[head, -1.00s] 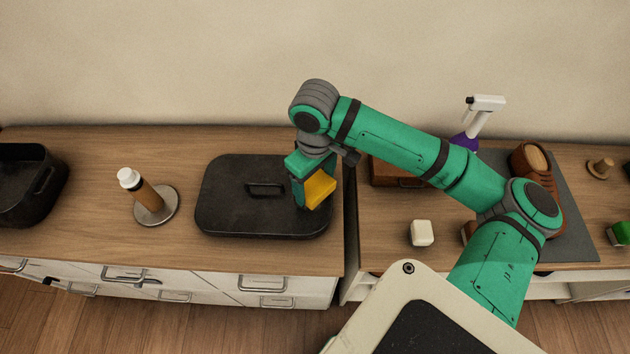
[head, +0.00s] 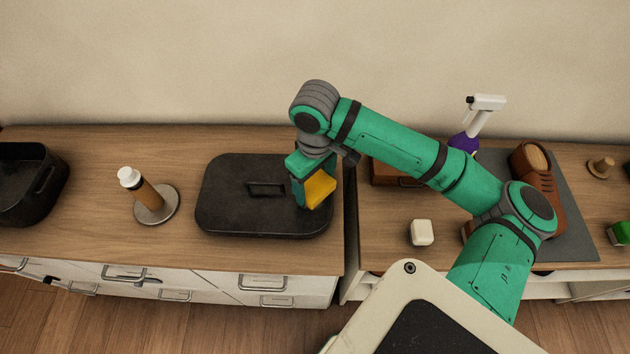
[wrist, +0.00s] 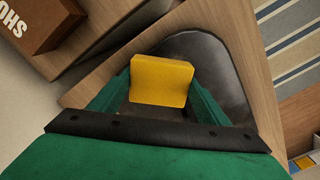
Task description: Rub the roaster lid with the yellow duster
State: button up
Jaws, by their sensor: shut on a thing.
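The roaster lid (head: 228,207) is a black, rounded rectangle with a raised handle, lying flat on the wooden counter in the head view. My gripper (head: 311,192) is over the lid's right end, pointing down. It is shut on the yellow duster (head: 320,190), a small yellow block. In the wrist view the duster (wrist: 161,80) sits between the two green fingers, with the dark lid (wrist: 222,70) beyond it. The duster is at or just above the lid; I cannot tell if its underside touches.
A black roaster pan (head: 25,195) stands at the far left. A white block (head: 421,232) and a brown box (head: 392,174) are on the right counter, past a narrow gap.

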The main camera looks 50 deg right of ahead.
jog(key=shift+s, duration=0.15)
jog(key=shift+s, duration=0.45)
jog(key=shift+w+f, duration=0.15)
jog(key=shift+w, duration=0.8)
jog(key=shift+w+a, duration=0.1)
jog(key=shift+w, duration=0.5)
jog(key=shift+c, duration=0.4)
jog(key=shift+s+r, duration=0.2)
jog(key=shift+s, duration=0.85)
jog(key=shift+s+f, duration=0.15)
jog(key=shift+s, duration=0.4)
jog(key=shift+w, duration=0.1)
